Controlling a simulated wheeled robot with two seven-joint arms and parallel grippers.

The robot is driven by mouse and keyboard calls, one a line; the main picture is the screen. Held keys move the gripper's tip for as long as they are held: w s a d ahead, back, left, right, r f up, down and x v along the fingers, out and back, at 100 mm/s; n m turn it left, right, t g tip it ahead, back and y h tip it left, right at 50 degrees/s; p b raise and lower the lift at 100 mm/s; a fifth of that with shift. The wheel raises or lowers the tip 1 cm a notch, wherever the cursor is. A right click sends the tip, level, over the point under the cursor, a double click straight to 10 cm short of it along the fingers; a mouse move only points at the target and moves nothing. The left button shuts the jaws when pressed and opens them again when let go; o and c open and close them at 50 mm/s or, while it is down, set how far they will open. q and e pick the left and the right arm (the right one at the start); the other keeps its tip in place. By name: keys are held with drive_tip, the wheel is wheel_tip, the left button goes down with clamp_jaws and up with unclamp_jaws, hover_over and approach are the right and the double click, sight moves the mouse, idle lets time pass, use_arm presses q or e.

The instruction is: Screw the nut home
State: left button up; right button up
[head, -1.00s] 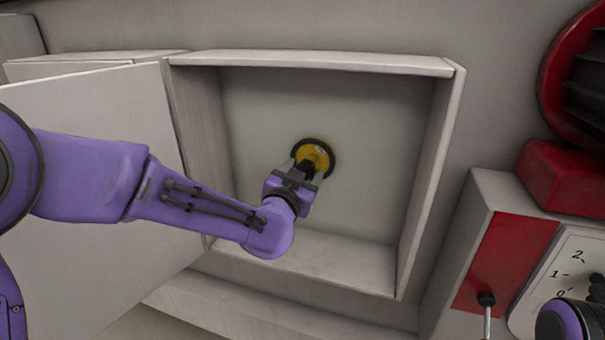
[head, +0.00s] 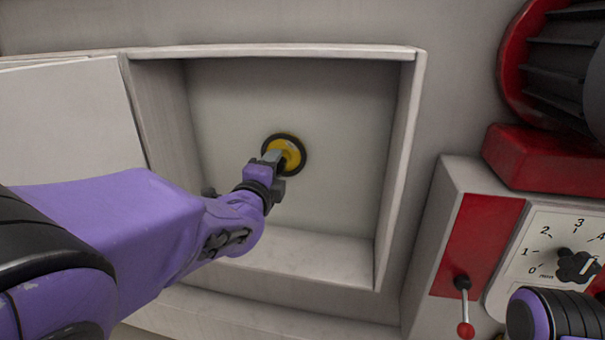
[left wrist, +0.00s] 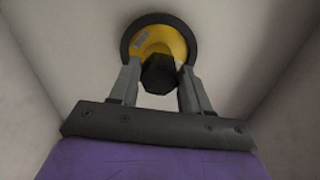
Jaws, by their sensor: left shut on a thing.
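The nut (left wrist: 159,74) is a dark, faceted piece at the centre of a yellow disc (head: 291,151) with a black rim, on the back wall of an open recessed box. In the left wrist view the yellow disc (left wrist: 157,40) shows behind the nut. My left gripper (left wrist: 159,78) is inside the box with a finger on each side of the nut, shut on it. In the head view my left gripper (head: 273,160) covers the nut, so I cannot see its thread or how deep it sits. My right gripper is not in view; only a bit of my right arm shows at the lower right.
The box's pale walls (head: 398,160) surround my left gripper, and its open door (head: 70,115) stands at the left. To the right are a red motor housing (head: 540,160), a numbered dial (head: 562,252) and a red-tipped lever (head: 463,300).

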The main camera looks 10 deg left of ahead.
use_arm(q)
drive_tip(key=m, duration=0.7)
drive_tip(key=shift+d+r+p, duration=0.1)
drive_tip(key=shift+d+p, duration=0.2)
drive_tip(key=shift+p, duration=0.1)
drive_tip(key=m, duration=0.4)
drive_tip(key=shift+m, duration=0.4)
drive_tip(key=o, duration=0.9)
drive_tip(key=shift+o, duration=0.3)
drive_tip(key=shift+a, duration=0.2)
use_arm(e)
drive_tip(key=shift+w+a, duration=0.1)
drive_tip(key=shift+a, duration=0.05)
use_arm(q)
drive_tip(key=shift+d, duration=0.1)
